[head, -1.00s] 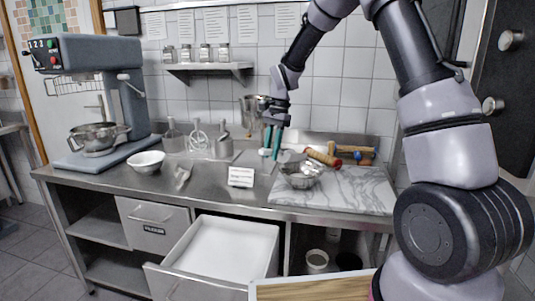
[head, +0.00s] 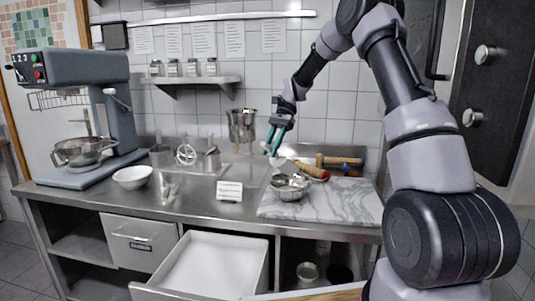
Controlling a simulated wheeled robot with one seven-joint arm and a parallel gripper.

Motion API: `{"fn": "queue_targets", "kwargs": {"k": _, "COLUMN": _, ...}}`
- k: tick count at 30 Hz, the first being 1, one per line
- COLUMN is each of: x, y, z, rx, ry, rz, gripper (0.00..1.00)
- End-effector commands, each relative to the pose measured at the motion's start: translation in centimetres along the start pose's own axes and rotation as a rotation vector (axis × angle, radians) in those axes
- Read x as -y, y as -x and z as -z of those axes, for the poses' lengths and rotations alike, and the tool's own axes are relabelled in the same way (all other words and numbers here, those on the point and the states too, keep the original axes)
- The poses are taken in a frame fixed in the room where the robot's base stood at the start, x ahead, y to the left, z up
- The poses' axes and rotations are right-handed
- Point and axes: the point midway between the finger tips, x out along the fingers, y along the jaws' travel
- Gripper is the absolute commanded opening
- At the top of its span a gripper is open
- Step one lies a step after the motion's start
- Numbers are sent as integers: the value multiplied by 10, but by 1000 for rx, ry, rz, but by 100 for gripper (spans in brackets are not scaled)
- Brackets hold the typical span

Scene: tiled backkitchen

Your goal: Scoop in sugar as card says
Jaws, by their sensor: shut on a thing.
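My gripper (head: 272,146), with teal fingers, is above the back of the counter, left of and above the metal bowl. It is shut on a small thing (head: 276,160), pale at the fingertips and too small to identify. The metal bowl (head: 290,190) sits on the marble slab (head: 335,207), with something metallic at its top. A white card (head: 229,191) stands on the counter left of the slab; its text is unreadable. An open drawer (head: 213,268) below shows a white inside; I cannot tell whether it holds sugar.
A stand mixer (head: 75,110) fills the left end. A white bowl (head: 132,177) and metal utensils (head: 186,154) stand near it. A tall metal vessel (head: 242,125) is behind my gripper. Rolling pins (head: 338,161) lie behind the slab. A shelf (head: 195,79) holds jars.

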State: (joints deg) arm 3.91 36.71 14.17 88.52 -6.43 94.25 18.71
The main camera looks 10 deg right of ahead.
Motion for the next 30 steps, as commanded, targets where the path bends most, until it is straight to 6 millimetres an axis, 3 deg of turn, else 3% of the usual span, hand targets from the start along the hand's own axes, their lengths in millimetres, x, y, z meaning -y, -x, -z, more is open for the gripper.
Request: {"fn": "queue_targets", "kwargs": {"k": 30, "x": 0, "y": 62, "z": 38, "rx": 389, "ry": -1, "rz": 2, "gripper": 0}}
